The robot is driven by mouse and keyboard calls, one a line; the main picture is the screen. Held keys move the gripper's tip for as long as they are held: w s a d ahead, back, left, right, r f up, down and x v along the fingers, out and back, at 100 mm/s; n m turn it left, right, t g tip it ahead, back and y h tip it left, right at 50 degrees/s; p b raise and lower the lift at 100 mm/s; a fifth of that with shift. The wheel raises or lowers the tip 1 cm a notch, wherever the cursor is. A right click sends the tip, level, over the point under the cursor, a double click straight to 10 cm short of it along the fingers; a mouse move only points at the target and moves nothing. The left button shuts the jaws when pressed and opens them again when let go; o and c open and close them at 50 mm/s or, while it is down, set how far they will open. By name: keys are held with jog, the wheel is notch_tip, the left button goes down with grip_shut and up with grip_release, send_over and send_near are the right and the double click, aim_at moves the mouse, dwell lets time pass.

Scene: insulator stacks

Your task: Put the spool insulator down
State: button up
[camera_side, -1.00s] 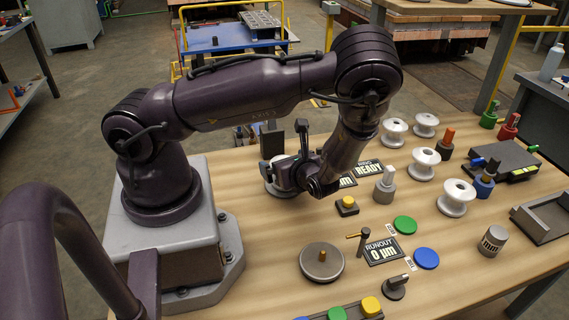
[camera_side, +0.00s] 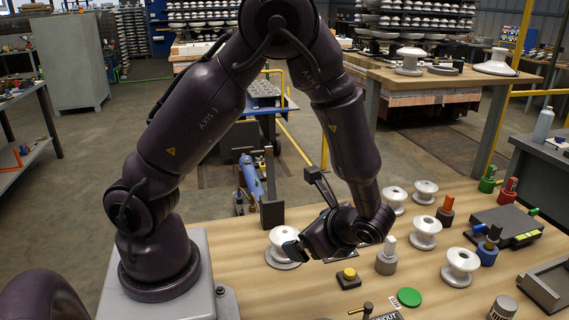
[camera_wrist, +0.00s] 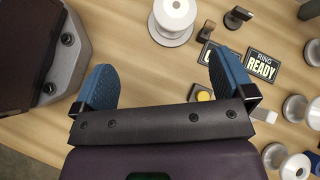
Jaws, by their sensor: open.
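A white spool insulator (camera_side: 281,240) stands upright on a round base at the near-left part of the bench. It also shows at the top of the wrist view (camera_wrist: 174,14), upright and beyond my fingertips. My gripper (camera_side: 296,249) appears just to the right and front of it in the side view, covering part of its edge. In the wrist view my gripper (camera_wrist: 163,66) has its two blue-padded fingers wide apart, with bare wooden bench between them. It holds nothing, and the spool is outside the fingers.
Several other white spools, one of them near the front right (camera_side: 460,266), stand on the bench. A yellow-button box (camera_side: 348,278), a grey post on a base (camera_side: 387,256) and a green disc (camera_side: 409,297) are nearby. A "RING READY" sign (camera_wrist: 262,66) lies right of the spool.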

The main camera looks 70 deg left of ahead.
jog(key=s+d+r+n+t+h, duration=0.1)
jog(key=s+r+n+t+h, duration=0.2)
jog(key=r, duration=0.7)
jog(key=s+d+r+n+t+h, duration=0.2)
jog(key=s+r+n+t+h, duration=0.2)
jog(key=r, duration=0.7)
jog(key=n+t+h, duration=0.2)
jog(key=n, duration=0.2)
jog(key=shift+d, duration=0.3)
jog(key=shift+s, duration=0.1)
